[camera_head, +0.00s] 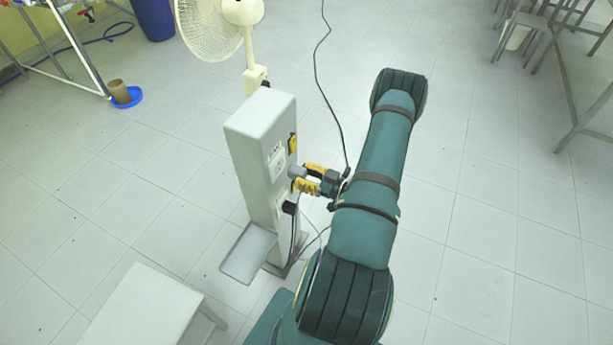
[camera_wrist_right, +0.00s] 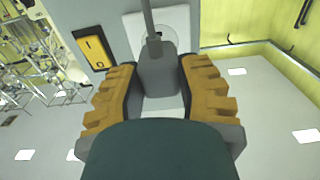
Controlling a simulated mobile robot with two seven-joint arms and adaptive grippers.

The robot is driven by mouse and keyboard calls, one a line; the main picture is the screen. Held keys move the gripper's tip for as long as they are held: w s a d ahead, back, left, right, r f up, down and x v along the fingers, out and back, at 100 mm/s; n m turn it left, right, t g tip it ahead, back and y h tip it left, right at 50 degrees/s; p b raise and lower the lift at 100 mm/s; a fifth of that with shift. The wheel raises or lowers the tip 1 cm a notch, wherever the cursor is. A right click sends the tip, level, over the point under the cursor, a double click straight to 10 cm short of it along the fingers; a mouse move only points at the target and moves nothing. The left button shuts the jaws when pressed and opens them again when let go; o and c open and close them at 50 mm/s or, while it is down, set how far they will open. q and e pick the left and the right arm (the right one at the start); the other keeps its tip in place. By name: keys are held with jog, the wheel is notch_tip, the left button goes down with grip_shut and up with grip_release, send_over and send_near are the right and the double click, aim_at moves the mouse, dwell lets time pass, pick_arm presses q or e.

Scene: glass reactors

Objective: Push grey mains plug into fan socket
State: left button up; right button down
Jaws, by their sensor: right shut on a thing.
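The grey mains plug (camera_head: 297,171) is between the yellow fingers of my right gripper (camera_head: 309,179), at the right face of the pale socket pillar (camera_head: 257,150). In the right wrist view the grey plug (camera_wrist_right: 157,78) stands upright between the finger pads of my right gripper (camera_wrist_right: 157,85), its grey cable running up. A white socket plate (camera_wrist_right: 178,22) lies directly behind the plug. The plug covers the plate's middle, so I cannot tell whether its pins are in the socket. My left gripper is not in view.
A yellow switch (camera_wrist_right: 94,47) sits beside the socket plate. A black plug (camera_head: 290,208) is lower on the pillar, and a grey tray (camera_head: 248,252) is at its foot. A cream fan (camera_head: 212,28) stands behind. A white stool (camera_head: 150,308) is in front.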

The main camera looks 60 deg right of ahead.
aim_at(291, 171)
jog(key=shift+w+a, duration=0.15)
jog(key=shift+w, duration=1.7)
dwell(0.4)
jog(key=shift+w+r+b, duration=0.15)
jog(key=shift+w+b, duration=0.15)
jog(key=shift+w, duration=0.15)
dwell(1.0)
jog(key=shift+c, duration=1.6)
grip_release()
jog(key=shift+w+a, duration=0.1)
jog(key=shift+w, duration=0.05)
jog(key=shift+s, duration=0.35)
jog(key=shift+s+d, duration=0.15)
jog(key=shift+s, duration=1.35)
jog(key=shift+s+d, duration=0.15)
jog(key=shift+s, duration=1.3)
jog(key=shift+s+d, duration=0.15)
jog(key=shift+s, duration=1.35)
